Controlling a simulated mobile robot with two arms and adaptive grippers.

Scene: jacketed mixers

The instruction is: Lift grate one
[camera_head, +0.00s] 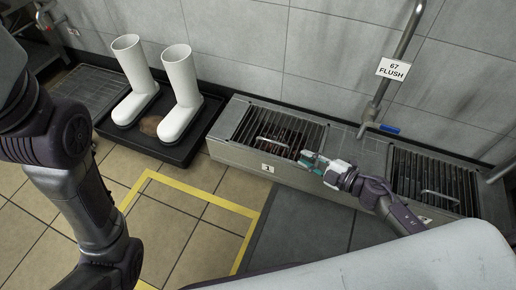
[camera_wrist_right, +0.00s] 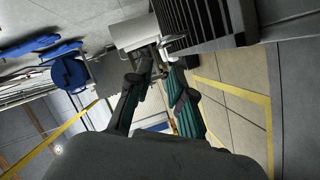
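Grate one (camera_head: 278,131) is a dark slatted grate lying in the left end of a long grey metal trough, above a "1" label (camera_head: 266,168). A light curved handle (camera_head: 272,142) sits on top of it. My right gripper (camera_head: 309,160) is by the grate's front right corner, to the right of the handle and apart from it. In the right wrist view its two green-padded fingers (camera_wrist_right: 160,75) stand apart with nothing between them. Dark slats (camera_wrist_right: 200,18) show at the top there. My left arm comes in from the left, but its gripper is out of frame.
A second grate (camera_head: 434,180) with a handle lies at the trough's right end. A pipe with a "67 FLUSH" sign (camera_head: 393,69) and a blue lever (camera_head: 389,128) rises between them. White boots (camera_head: 181,95) stand in a black tray (camera_head: 184,150). Yellow-lined floor lies in front.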

